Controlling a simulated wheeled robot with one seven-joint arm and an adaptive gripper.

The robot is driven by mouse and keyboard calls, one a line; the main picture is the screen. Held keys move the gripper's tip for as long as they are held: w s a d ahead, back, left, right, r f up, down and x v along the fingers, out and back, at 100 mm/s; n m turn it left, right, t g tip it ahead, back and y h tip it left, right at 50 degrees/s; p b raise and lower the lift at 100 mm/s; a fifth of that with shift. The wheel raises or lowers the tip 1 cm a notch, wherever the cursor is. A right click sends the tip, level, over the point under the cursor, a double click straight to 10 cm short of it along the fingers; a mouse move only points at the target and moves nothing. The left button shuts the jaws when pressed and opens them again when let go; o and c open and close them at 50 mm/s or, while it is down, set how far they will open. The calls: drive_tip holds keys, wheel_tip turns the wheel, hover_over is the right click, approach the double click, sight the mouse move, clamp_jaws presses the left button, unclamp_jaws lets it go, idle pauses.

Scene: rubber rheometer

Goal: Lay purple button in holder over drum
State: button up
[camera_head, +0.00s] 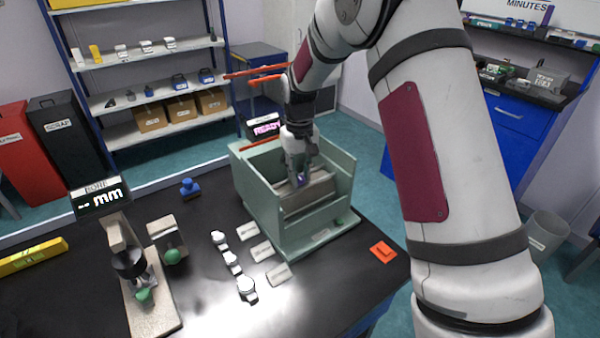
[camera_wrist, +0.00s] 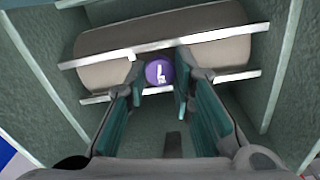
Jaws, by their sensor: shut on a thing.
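The purple button (camera_wrist: 159,73) sits between the fingertips of my gripper (camera_wrist: 160,82) in the wrist view, with a white mark on its face. My gripper is shut on it. In the head view my gripper (camera_head: 301,178) reaches down into the open top of the pale green machine (camera_head: 285,220). The grey drum (camera_wrist: 105,72) lies across the box behind the button, with light rails (camera_wrist: 200,38) along it. The button appears over or close to the drum's near rail; I cannot tell whether it touches anything. A holder is hard to make out around the fingers.
The machine's walls (camera_head: 247,201) stand close around my gripper. White labels (camera_head: 262,251) and several small white-topped items (camera_head: 231,261) lie left of it. A gauge stand (camera_head: 135,270), a blue stamp-like item (camera_head: 189,187) and an orange card (camera_head: 383,251) are also on the black table (camera_head: 205,295).

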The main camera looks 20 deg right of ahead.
drive_tip(key=o, duration=0.8)
drive_tip(key=shift+f, duration=0.3)
drive_tip(key=shift+o, duration=0.2)
drive_tip(key=shift+r, duration=0.15)
wheel_tip(320, 180, up, 12)
drive_tip(key=b, duration=0.1)
drive_tip(key=s+r+t, duration=0.1)
drive_tip(key=s+r, duration=0.7)
drive_tip(key=s, duration=0.1)
drive_tip(key=s+m+t, duration=0.1)
drive_tip(key=s+t, duration=0.3)
drive_tip(key=s, duration=2)
drive_tip(key=shift+s+r, duration=0.15)
drive_tip(key=shift+s, duration=0.15)
drive_tip(key=shift+d, duration=0.1)
